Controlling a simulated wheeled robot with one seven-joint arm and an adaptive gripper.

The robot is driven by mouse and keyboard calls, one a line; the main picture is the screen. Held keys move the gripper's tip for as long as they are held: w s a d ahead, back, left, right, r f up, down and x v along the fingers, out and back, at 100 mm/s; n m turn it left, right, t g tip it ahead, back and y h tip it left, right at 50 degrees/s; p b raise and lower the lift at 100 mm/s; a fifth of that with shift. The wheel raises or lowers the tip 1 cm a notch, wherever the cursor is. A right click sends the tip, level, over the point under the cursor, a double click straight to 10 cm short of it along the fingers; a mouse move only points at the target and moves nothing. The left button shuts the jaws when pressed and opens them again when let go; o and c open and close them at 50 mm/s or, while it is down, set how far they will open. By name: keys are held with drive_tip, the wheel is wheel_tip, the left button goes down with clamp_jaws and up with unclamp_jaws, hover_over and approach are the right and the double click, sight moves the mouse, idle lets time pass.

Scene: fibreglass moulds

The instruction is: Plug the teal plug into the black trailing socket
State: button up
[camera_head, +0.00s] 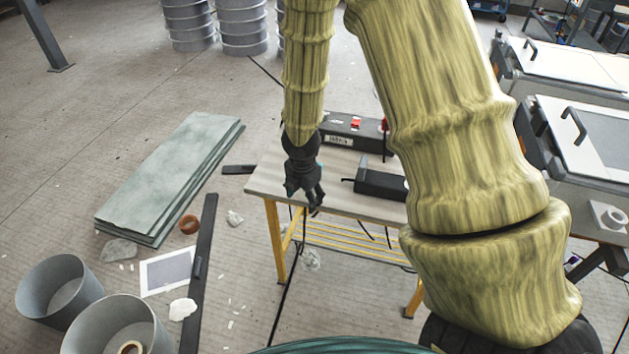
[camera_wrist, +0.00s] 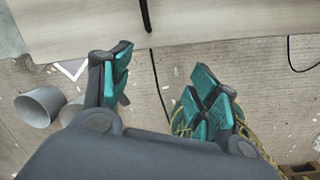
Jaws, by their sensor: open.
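My gripper (camera_head: 304,198) hangs over the front left part of the workbench (camera_head: 347,201), fingers pointing down and apart. In the wrist view my gripper (camera_wrist: 163,78) shows teal finger pads with nothing between them but background. A black block-shaped thing (camera_head: 380,183) lies on the bench right of my gripper; I cannot tell if it is the trailing socket. Behind it stands a longer dark box (camera_head: 343,129) with a red switch and a pale label, partly hidden by my arm. I cannot make out a teal plug in either view.
A black cable (camera_wrist: 154,70) hangs past the bench edge between my fingers in the wrist view; another loops at the right (camera_wrist: 290,55). Grey-green sheets (camera_head: 170,175), buckets (camera_head: 58,288) and scraps lie on the floor at left. Moulds (camera_head: 575,140) stand at right.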

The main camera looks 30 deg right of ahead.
drive_tip(key=w+d+r+n+t+h+b, duration=0.1)
drive_tip(key=w+d+r+n+h+b, duration=0.1)
drive_tip(key=w+d+r+n, duration=0.3)
wheel_tip(320, 180, up, 2)
drive_tip(key=shift+w+d+r+t+h, duration=0.1)
drive_tip(key=shift+w+d+t+h, duration=0.2)
drive_tip(key=shift+w+d, duration=0.6)
drive_tip(key=shift+s+d, duration=0.15)
drive_tip(key=shift+s, duration=0.05)
drive_tip(key=shift+b+x, duration=0.85)
drive_tip(key=shift+x, duration=2)
drive_tip(key=shift+w+a+b+x, duration=0.15)
drive_tip(key=shift+b+x, duration=0.15)
drive_tip(key=shift+x, duration=1)
drive_tip(key=shift+w+a+b+x, duration=0.15)
drive_tip(key=shift+b+x, duration=0.15)
drive_tip(key=shift+x, duration=0.95)
drive_tip(key=c, duration=1)
